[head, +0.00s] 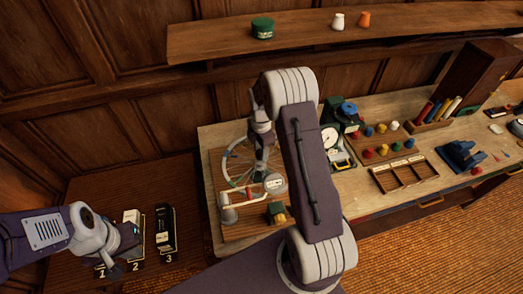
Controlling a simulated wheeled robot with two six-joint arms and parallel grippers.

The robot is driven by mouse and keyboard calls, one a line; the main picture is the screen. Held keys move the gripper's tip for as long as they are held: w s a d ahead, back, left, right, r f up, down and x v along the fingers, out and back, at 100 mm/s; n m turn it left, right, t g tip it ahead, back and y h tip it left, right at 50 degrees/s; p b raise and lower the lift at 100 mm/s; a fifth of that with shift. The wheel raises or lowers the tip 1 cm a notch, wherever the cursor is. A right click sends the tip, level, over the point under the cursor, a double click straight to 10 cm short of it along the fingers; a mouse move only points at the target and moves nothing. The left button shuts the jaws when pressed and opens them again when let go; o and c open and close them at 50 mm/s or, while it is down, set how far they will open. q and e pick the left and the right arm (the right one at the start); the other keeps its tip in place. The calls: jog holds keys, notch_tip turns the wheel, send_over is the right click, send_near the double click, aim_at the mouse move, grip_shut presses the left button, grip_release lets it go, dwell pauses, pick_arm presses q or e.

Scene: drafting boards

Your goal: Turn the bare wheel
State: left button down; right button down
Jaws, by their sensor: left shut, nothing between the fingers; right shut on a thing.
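A thin spoked wheel (228,164) stands on a wooden board (216,204) at the left end of the workbench, with green and pale parts on its rim. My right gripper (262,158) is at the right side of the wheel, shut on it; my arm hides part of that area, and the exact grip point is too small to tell. My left gripper (122,246) is shut and empty, away from the wheel, by the numbered dark table at the lower left.
Black-and-white boxes (165,229) stand by numbers on the left table. Coloured knobs (382,128) and a wooden tray (405,173) lie farther right.

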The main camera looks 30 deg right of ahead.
dwell(0.5)
jog(key=c, duration=0.9)
grip_release()
jog(key=shift+a, duration=0.15)
jog(key=shift+r, duration=0.1)
notch_tip(320, 180, up, 8)
jog(key=shift+f+b, duration=0.1)
jog(key=shift+b, duration=1)
jog(key=shift+r, duration=0.6)
